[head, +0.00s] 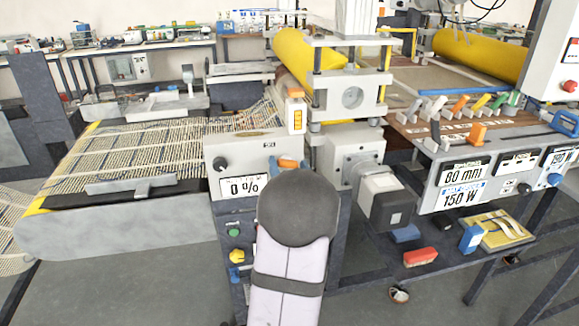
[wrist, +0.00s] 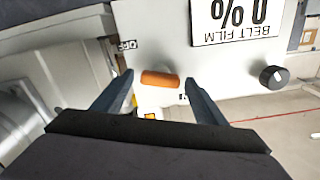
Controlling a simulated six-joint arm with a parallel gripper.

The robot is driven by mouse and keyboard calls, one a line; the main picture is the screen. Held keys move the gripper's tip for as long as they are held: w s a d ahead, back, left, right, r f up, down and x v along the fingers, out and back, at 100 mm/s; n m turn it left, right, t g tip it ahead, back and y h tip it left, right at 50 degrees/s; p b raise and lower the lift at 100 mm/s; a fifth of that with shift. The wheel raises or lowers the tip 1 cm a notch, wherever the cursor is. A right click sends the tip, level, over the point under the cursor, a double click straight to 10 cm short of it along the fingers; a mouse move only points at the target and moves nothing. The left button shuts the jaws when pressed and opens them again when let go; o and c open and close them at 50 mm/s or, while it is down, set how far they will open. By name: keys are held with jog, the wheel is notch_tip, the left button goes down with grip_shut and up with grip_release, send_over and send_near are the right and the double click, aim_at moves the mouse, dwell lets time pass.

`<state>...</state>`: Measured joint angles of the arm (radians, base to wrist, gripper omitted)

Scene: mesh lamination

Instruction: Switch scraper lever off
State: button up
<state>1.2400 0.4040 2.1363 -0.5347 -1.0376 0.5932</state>
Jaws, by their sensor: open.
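An orange lever (wrist: 160,80) on the light grey panel (wrist: 165,30) lies nearly level in the wrist view, to the lower right of a small OFF label (wrist: 127,45). My gripper (wrist: 158,77) is open, with one finger on each side of the lever; a small gap shows at each end, and contact in depth cannot be judged. In the head view the lever (head: 288,163) shows just above my dark round wrist link, which hides most of the gripper. Lettering naming this lever is not readable.
The panel carries a 0 % display (head: 243,187) and a black knob (wrist: 273,77). A grey motor block (head: 385,200) stands close on the right. A conveyor belt (head: 150,155) lies to the left; another control panel (head: 490,175) with coloured levers is further right.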

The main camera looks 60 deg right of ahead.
jog(key=shift+c, duration=0.6)
jog(key=c, duration=0.9)
jog(key=shift+f+n+b, duration=0.2)
jog(key=shift+n+b, duration=0.7)
jog(key=shift+b, duration=0.25)
jog(key=shift+c, duration=0.2)
jog(key=shift+r+n+b, duration=0.2)
jog(key=shift+n+b, duration=0.35)
jog(key=shift+n, duration=0.35)
jog(key=o, duration=1.1)
jog(key=shift+c, duration=0.2)
